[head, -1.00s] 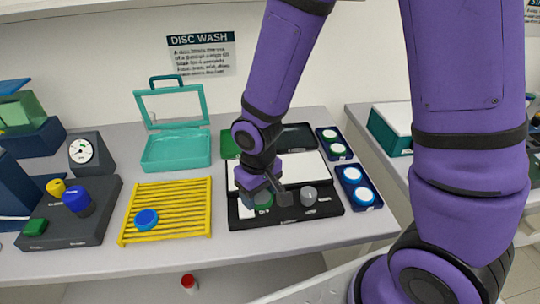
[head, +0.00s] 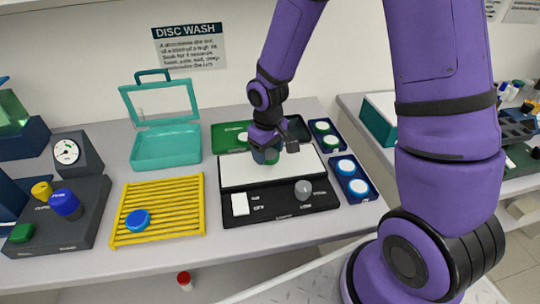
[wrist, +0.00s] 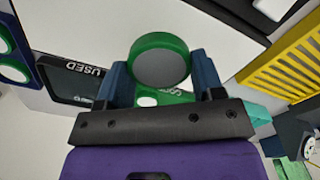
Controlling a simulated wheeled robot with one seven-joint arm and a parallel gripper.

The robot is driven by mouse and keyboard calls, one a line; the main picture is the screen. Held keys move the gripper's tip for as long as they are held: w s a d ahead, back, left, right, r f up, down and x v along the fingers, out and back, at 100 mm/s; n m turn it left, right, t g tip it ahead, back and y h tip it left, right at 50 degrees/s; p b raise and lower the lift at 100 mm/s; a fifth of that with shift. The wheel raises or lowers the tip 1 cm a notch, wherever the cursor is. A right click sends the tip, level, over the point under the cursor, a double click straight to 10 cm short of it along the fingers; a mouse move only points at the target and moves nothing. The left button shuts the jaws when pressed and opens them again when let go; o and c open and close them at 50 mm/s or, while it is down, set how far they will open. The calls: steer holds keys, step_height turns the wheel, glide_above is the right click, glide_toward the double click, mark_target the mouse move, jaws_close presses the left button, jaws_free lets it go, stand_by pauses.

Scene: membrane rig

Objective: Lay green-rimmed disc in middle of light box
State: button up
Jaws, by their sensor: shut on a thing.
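My gripper (head: 267,157) is shut on the green-rimmed disc (wrist: 160,58), which has a grey face. In the wrist view the disc sits between the two blue fingertips. In the head view my gripper is over the light box's white panel (head: 240,175), around its middle and toward the back. The disc is partly hidden there by the fingers, and I cannot tell whether it touches the panel. The panel's corner shows in the wrist view (wrist: 100,30). The light box's black front strip (head: 272,206) carries a white switch and a grey knob.
Behind the panel are a green tray (head: 225,138) and a black tray marked USED (wrist: 72,82). Navy holders with green-rimmed (head: 330,142) and blue-rimmed discs (head: 358,187) stand at right. A yellow rack (head: 180,195) holding a blue disc (head: 137,220) and an open teal case (head: 165,150) are left.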

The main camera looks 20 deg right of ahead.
mark_target(270, 156)
steer(key=shift+w+d, duration=0.55)
steer(key=shift+w, duration=0.15)
steer(key=shift+w+d+f, duration=0.1)
steer(key=shift+d+f, duration=0.05)
steer(key=shift+f, duration=1.7)
steer(key=o, duration=0.9)
steer(key=shift+f, duration=0.1)
